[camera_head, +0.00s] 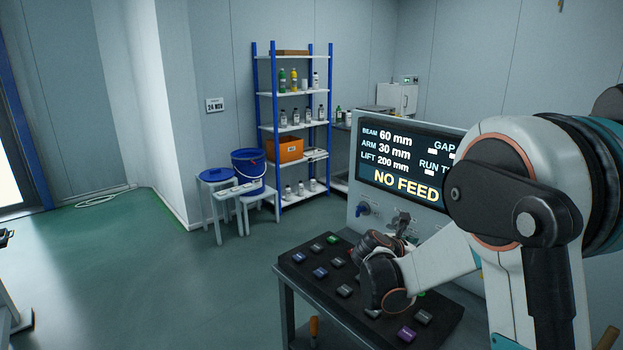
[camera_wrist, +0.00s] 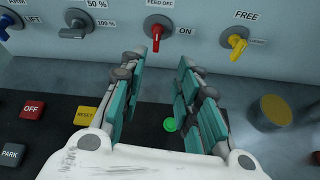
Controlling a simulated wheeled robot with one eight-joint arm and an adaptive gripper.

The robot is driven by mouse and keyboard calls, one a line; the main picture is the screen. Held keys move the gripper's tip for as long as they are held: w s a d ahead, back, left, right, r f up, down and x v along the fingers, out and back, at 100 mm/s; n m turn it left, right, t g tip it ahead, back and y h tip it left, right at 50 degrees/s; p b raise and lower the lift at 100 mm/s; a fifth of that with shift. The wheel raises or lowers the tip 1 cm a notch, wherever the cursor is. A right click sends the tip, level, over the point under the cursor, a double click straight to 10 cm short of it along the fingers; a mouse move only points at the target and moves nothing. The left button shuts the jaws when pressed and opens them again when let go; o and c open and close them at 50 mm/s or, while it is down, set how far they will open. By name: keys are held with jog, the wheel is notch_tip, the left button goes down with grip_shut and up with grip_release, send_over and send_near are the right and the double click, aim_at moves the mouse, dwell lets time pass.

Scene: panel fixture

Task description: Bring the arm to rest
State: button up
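My gripper (camera_wrist: 164,62) is open in the wrist view, its two teal-padded fingers apart with nothing held between them. Past the fingertips, a red switch handle (camera_wrist: 156,38) shows on the panel between labels "FEED OFF" and "ON"; I cannot tell whether a finger touches it. In the head view my arm bends down in front of the panel (camera_head: 470,270), and its wrist hangs over the dark key console (camera_head: 322,280). The fingers are hard to make out there. The display (camera_head: 400,165) reads "NO FEED", with beam 60 mm, arm 30 mm and lift 200 mm.
In the wrist view, a yellow handle (camera_wrist: 238,45) and a grey knob (camera_wrist: 75,30) flank the red one. Keys "OFF" (camera_wrist: 32,109), "RESET" (camera_wrist: 86,116) and "PARK" (camera_wrist: 12,153) sit below.

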jog(key=s+a+r+m+y, duration=0.2)
jog(key=s+a+r+m, duration=0.15)
jog(key=s+m, duration=0.4)
jog(key=s+a+r+m+y, duration=0.2)
jog(key=s+r+m+y, duration=0.15)
jog(key=s, duration=0.65)
jog(key=s+a+m+y, duration=0.2)
jog(key=s+a+m, duration=0.2)
jog(key=s, duration=0.5)
jog(key=s+a+m+y, duration=0.2)
jog(key=s+a+m, duration=0.2)
jog(key=s+m, duration=0.5)
jog(key=shift+s+a+f+g, duration=0.15)
jog(key=shift+a+f+g, duration=0.1)
jog(key=shift+f+g, duration=0.15)
